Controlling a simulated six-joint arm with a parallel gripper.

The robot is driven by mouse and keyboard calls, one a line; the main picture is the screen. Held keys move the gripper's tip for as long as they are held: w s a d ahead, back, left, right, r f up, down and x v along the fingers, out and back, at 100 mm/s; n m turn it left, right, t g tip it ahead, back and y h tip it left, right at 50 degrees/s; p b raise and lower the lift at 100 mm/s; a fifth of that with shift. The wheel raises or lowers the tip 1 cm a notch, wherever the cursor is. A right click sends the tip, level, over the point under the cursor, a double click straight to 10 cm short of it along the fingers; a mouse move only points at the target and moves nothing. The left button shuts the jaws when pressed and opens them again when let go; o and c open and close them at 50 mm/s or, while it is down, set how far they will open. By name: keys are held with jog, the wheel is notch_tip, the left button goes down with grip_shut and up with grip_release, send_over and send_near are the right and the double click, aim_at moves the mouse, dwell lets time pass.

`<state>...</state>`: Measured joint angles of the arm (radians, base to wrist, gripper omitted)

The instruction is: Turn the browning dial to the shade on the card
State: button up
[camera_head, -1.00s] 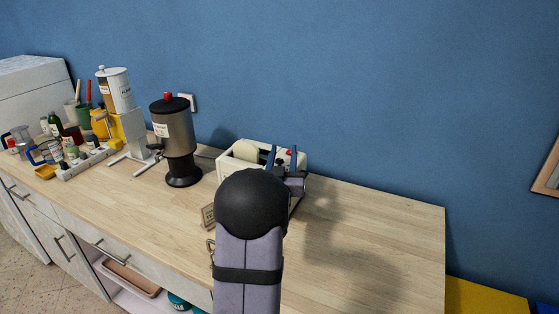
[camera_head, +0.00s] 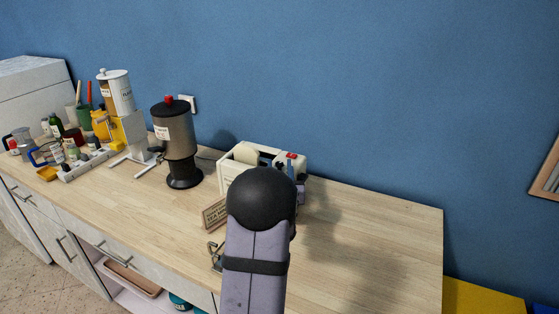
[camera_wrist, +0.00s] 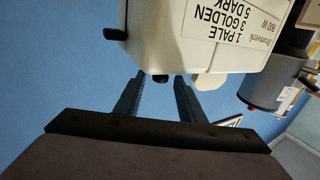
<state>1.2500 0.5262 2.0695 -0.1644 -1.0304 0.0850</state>
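A cream toaster (camera_head: 228,172) with bread in its top stands on the counter, partly hidden behind my arm. In the wrist view the toaster (camera_wrist: 185,50) shows upside down, its label reading 1 pale, 3 golden, 5 dark. A small dark knob (camera_wrist: 161,78), perhaps the browning dial, shows at its edge between my fingertips; its setting is not visible. My gripper (camera_wrist: 158,84) is open, with a finger on each side of the knob; contact is unclear. The card (camera_head: 215,214) stands in front of the toaster, partly covered by my arm and too small to read.
A dark dispenser (camera_head: 177,140) with a red knob stands left of the toaster. A white and yellow dispenser (camera_head: 128,125), jars and bottles crowd the far left. A metal clip-like object (camera_head: 215,256) lies near the front edge. The counter's right side (camera_head: 385,245) is clear.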

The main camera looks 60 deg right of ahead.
jog(key=shift+p+x, duration=0.35)
jog(key=shift+x, duration=0.85)
grip_shut()
